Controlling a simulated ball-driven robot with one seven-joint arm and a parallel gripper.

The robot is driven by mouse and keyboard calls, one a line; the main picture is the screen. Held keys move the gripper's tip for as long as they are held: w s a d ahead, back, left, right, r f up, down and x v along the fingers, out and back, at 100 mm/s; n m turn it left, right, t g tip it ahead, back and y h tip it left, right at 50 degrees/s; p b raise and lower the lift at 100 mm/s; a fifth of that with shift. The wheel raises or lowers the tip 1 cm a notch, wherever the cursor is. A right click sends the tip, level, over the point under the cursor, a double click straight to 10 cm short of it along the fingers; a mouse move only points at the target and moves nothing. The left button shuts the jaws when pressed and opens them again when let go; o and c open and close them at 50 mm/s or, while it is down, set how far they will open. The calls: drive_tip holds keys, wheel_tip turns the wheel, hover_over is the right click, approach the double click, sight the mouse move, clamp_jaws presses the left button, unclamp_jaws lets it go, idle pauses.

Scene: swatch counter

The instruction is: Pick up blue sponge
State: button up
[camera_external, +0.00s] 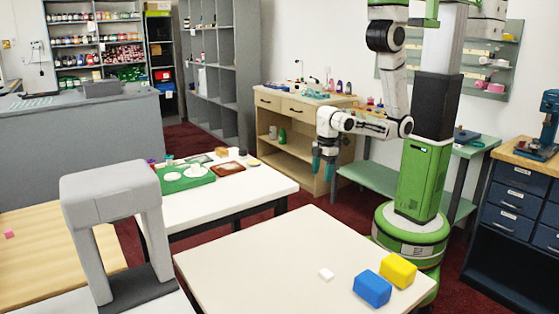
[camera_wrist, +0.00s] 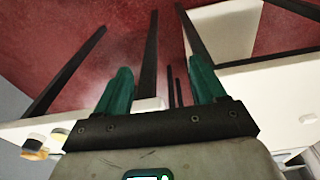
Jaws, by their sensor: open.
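The blue sponge (camera_external: 372,288) is a blue block on the front right part of the white table (camera_external: 270,255). My gripper (camera_external: 324,168) has teal fingers and hangs pointing down, above and beyond the far side of that table, well apart from the sponge. In the wrist view my gripper (camera_wrist: 160,90) shows its two teal fingers spread wide with nothing between them. The sponge is not seen in the wrist view.
A yellow block (camera_external: 398,270) stands right beside the blue sponge. A second white table (camera_external: 240,188) holds a green tray (camera_external: 183,181). A grey arch-shaped stand (camera_external: 115,190) is at the left.

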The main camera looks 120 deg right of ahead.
sight(374, 281)
drive_tip(key=o, duration=0.3)
idle(0.4)
